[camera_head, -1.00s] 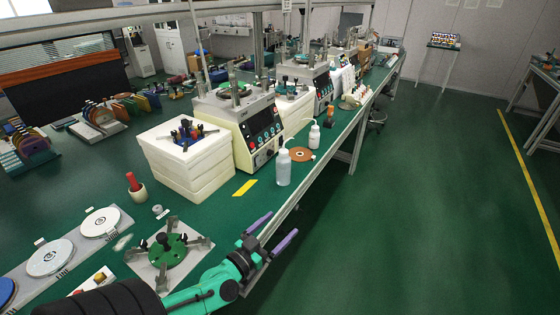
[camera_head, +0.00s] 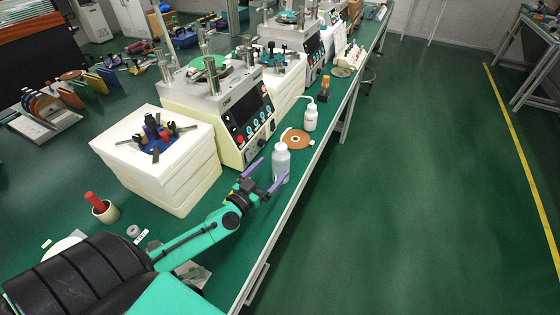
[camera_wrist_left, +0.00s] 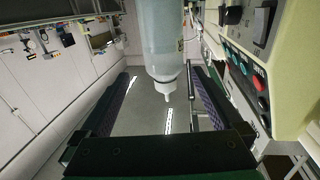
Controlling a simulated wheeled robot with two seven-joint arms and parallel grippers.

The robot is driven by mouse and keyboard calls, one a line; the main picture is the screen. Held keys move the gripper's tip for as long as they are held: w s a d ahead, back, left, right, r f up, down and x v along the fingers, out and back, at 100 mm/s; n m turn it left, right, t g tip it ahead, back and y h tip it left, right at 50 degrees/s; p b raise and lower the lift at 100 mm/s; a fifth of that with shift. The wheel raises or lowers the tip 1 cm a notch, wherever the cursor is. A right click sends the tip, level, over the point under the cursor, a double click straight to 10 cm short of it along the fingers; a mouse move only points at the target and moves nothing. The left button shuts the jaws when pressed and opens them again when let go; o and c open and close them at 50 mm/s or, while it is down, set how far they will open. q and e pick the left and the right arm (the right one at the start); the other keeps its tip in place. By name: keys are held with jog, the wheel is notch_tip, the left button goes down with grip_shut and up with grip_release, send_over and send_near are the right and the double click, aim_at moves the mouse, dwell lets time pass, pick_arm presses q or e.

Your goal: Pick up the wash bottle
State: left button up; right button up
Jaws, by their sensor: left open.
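A white bottle with a thin bent spout (camera_head: 310,118), the look of a wash bottle, stands upright near the bench's right edge. Nearer to me stands a larger translucent bottle (camera_head: 281,165) with a white cap. My left gripper (camera_head: 273,169) is open, its two purple fingers pointing at this nearer bottle and close to it. In the left wrist view a translucent bottle (camera_wrist_left: 160,45) with a short white nozzle appears upside down, beyond and between the open fingers (camera_wrist_left: 158,78). Contact does not show. My right gripper is not in view.
A cream lapping machine (camera_head: 240,115) stands left of the bottles. A copper-coloured disc (camera_head: 295,139) lies between the two bottles. White stacked blocks (camera_head: 165,175) stand left of my arm. The bench edge is close on the right, with open floor (camera_head: 420,180) beyond.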

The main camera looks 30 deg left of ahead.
aim_at(286, 151)
pick_arm(q)
jog(key=w, duration=0.9)
jog(key=shift+w+d+f+b, duration=0.2)
jog(key=shift+w+b, duration=0.1)
jog(key=shift+w, duration=0.1)
jog(key=shift+s+a+r, duration=0.1)
jog(key=shift+s, duration=0.05)
jog(key=c, duration=0.9)
grip_shut()
